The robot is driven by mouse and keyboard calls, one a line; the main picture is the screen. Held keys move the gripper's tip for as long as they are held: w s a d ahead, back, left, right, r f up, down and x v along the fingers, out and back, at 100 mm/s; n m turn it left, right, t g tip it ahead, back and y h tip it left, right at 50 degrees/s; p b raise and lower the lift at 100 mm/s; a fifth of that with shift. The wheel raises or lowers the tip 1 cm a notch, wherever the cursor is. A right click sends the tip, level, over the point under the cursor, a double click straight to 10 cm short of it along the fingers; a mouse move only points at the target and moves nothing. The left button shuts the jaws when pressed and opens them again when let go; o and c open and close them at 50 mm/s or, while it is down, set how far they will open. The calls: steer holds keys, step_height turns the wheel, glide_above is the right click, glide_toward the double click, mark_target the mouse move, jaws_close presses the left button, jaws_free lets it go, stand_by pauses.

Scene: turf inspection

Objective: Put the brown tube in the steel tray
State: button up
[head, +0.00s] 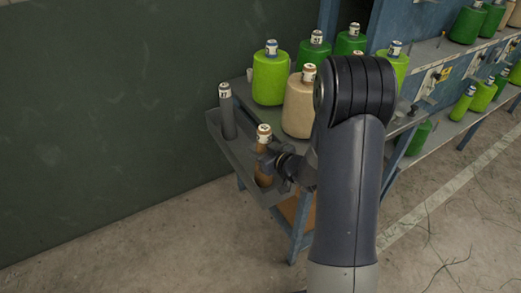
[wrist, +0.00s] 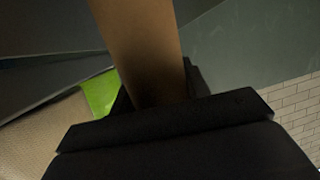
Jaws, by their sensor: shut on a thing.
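The brown tube (head: 264,158) stands upright at the near end of the grey steel tray (head: 239,152). Its lower end shows within the tray's outline; I cannot tell whether it touches the tray's floor. My gripper (head: 268,162) is shut on the tube from the right, partly hidden behind my arm. In the wrist view the brown tube (wrist: 143,45) rises from between the dark jaws (wrist: 155,100). A grey tube (head: 227,112) stands at the tray's far end.
Light green cones (head: 270,77) and a beige cone (head: 298,105) stand on the table just behind the tray. A shelf with green cones (head: 483,95) is at right. A dark green wall (head: 110,110) is at left. Open floor (head: 150,250) lies in front.

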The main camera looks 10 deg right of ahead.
steer(key=shift+f, duration=0.2)
steer(key=o, duration=1)
steer(key=shift+r, duration=0.2)
steer(key=shift+s+d+r, duration=0.1)
steer(key=shift+s+r, duration=0.05)
steer(key=v, duration=1.1)
steer(key=shift+s+d+p, duration=0.15)
steer(key=shift+s+p, duration=0.1)
steer(key=shift+p, duration=0.1)
